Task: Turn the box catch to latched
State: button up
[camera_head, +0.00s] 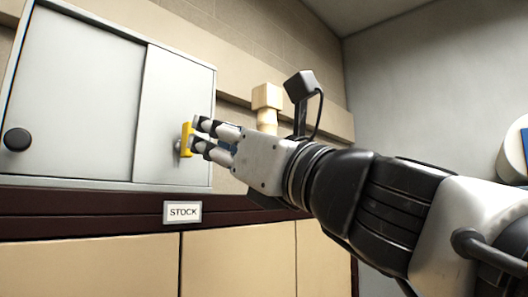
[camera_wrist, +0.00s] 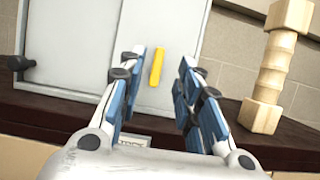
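The box (camera_head: 80,100) is a light grey metal cabinet with a round black knob (camera_head: 17,139) at its left. Its catch (camera_head: 187,139) is a yellow bar, upright with a slight tilt, on the right part of the front. In the wrist view the yellow catch (camera_wrist: 157,67) shows between my fingers and beyond their tips. My gripper (camera_head: 199,136) is open, with its fingertips close to the catch in the head view. I cannot tell whether they touch it. The fingers hide part of the catch's right side in the head view.
The box stands on a dark red-brown shelf (camera_head: 100,203) with a STOCK label (camera_head: 182,212) on its edge. A stack of wooden pieces (camera_wrist: 272,70) stands right of the box. A white round object (camera_head: 513,148) is at the far right. Tan panels (camera_head: 238,265) lie below the shelf.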

aim_at(185, 141)
jog(key=p+x, duration=0.2)
jog(key=x, duration=0.5)
jog(key=shift+w+a, duration=0.2)
jog(key=shift+a, duration=0.05)
jog(key=shift+r, duration=0.1)
jog(key=shift+c, duration=0.2)
grip_shut()
